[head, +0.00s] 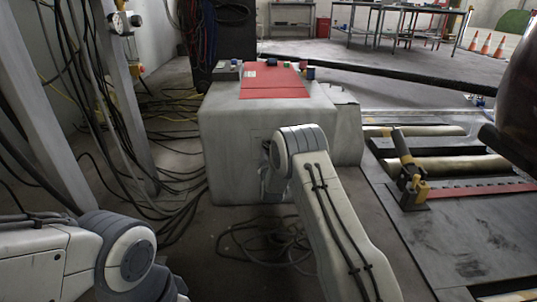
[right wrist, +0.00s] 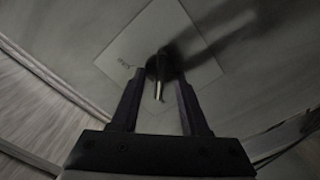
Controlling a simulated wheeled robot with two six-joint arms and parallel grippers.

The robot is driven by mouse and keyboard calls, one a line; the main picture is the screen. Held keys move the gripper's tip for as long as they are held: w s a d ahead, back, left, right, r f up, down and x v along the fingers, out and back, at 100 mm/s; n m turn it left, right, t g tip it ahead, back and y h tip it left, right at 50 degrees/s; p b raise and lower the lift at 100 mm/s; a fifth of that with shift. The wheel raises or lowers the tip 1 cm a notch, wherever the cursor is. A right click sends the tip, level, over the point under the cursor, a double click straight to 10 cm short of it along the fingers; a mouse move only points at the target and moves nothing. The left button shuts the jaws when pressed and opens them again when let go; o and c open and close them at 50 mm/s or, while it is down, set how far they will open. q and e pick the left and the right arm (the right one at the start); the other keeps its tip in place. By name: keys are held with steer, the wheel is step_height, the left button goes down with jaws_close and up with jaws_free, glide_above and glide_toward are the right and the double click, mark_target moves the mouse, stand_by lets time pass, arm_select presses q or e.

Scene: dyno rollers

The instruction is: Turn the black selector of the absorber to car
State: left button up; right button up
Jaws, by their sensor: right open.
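The black selector (right wrist: 158,68) shows in the right wrist view as a round dark knob with a light pointer or edge, on a pale square plate (right wrist: 199,66) on the absorber's face. My right gripper (right wrist: 160,84) is open, with one finger to each side of the knob; whether they touch it I cannot tell. In the head view the absorber is the big grey box (head: 225,140), and my right gripper (head: 268,170) is at its front face, mostly hidden by my arm. The selector is hidden there. My left gripper is out of view; only its arm shows at lower left.
Red sheet (head: 272,83) and small items lie on top of the box. Cables (head: 165,200) cover the floor to its left, by a grey post (head: 110,100). Rollers (head: 455,165) with a yellow-black clamp (head: 408,180) lie to the right.

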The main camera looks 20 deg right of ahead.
jaws_close()
steer(key=m+p, duration=0.2)
steer(key=m, duration=0.1)
steer(key=shift+r, duration=0.15)
steer(key=shift+s+d+f+m+p, duration=0.1)
steer(key=shift+m+p, duration=1.35)
steer(key=shift+m, duration=2.25)
steer(key=shift+d+f+m+p, duration=0.1)
steer(key=shift+m+p, duration=1.3)
steer(key=shift+m, duration=2.3)
